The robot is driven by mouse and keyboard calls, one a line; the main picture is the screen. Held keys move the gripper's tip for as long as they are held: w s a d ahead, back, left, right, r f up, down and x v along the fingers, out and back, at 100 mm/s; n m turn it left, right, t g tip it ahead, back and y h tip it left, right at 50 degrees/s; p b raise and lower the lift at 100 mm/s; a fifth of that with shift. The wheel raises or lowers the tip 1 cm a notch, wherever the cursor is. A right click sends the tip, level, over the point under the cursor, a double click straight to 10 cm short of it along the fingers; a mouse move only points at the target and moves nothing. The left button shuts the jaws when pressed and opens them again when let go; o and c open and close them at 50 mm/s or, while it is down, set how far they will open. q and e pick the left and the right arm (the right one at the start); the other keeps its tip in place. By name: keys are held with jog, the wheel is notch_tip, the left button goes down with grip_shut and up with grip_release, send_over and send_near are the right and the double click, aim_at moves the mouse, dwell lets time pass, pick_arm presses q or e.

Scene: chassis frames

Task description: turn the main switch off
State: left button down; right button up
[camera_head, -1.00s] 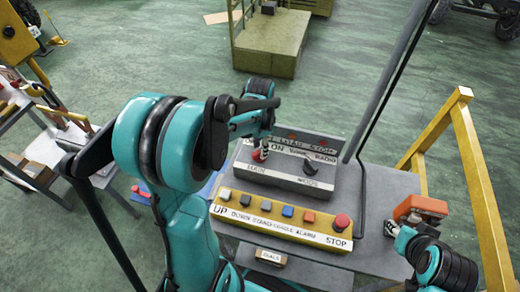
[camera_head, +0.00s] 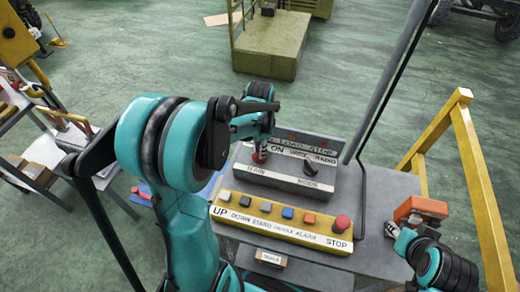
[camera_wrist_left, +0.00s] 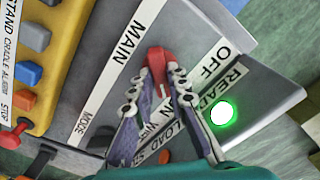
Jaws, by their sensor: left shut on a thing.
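The main switch has a red handle (camera_wrist_left: 156,62) on a grey panel (camera_head: 250,168), beside the labels MAIN, OFF and a partly hidden ON. In the left wrist view, my left gripper (camera_wrist_left: 159,76) has its two fingers closed around this handle. In the head view, my left gripper (camera_head: 260,147) reaches down onto the switch at the panel's left side and hides part of it. I cannot tell the handle's exact setting. A green lamp (camera_wrist_left: 221,112) is lit by the READY label. My right gripper (camera_head: 393,229) is at the right, beside an orange-red box; its jaws are unclear.
A black mode knob (camera_head: 310,166) stands right of the main switch. In front is a yellow button box (camera_head: 230,207) with several coloured buttons and a red stop button (camera_head: 342,222). A grey pole (camera_head: 385,85) rises behind; a yellow rail (camera_head: 477,180) stands at the right.

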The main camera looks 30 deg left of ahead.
pick_arm(q)
jog(key=n, duration=0.3)
jog(key=shift+n, duration=0.4)
jog(key=n+b, duration=0.1)
jog(key=n, duration=0.3)
jog(key=shift+n, duration=0.3)
jog(key=n, duration=0.4)
jog(key=shift+n, duration=2.4)
jog(key=c, duration=1.5)
grip_release()
